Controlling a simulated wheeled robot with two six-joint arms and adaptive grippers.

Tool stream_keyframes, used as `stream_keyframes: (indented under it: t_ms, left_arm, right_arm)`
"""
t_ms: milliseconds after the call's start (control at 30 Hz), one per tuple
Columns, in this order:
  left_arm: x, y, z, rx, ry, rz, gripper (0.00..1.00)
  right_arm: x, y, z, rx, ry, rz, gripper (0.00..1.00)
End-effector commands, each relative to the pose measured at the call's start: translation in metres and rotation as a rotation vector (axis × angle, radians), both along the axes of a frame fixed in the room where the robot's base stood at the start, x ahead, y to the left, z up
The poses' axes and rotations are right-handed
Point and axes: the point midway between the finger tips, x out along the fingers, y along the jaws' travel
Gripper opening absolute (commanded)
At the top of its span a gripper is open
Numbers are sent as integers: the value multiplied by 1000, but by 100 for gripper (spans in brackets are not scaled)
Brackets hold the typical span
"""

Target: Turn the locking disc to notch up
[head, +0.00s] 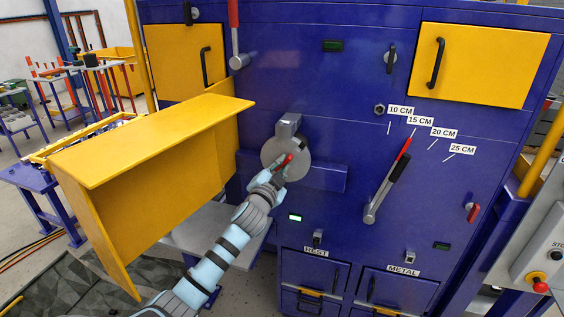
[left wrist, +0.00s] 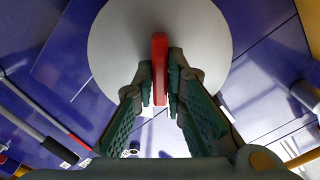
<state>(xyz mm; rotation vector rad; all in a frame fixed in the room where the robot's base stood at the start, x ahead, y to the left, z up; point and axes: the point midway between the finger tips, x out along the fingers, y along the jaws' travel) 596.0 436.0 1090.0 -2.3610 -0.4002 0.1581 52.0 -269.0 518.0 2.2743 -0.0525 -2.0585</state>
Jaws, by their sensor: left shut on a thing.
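The locking disc (head: 272,152) is a round light-grey plate on the front of the blue machine, under a grey block (head: 289,122). It fills the upper middle of the left wrist view (left wrist: 115,40). A red handle (head: 288,159) stands out from the disc; it shows as a red bar in the left wrist view (left wrist: 159,55). My left gripper (head: 279,172) has its two green-padded fingers (left wrist: 160,88) on either side of the red bar, shut on it. A small dark spot shows at the disc's upper right; I cannot tell whether it is the notch. My right gripper is out of view.
An open yellow panel (head: 150,160) juts out left of my left arm. A long lever with a red tip (head: 385,185) stands right of the disc, by the centimetre labels. A lit green display (head: 295,217) and labelled drawers (head: 400,285) lie below.

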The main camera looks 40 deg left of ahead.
Motion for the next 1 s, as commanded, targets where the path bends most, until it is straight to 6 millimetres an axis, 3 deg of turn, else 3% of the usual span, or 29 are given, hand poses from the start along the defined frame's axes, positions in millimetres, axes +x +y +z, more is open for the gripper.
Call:
stream_keyframes:
  t_ms: [533,800,1000]
  left_arm:
    - [0,0,-1,-10,-2,0,0]
    - [0,0,-2,-223,-76,0,0]
    - [0,0,-1,-234,-79,1,0]
  right_arm:
    - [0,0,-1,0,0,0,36]
    - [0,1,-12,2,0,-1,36]
    - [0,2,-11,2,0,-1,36]
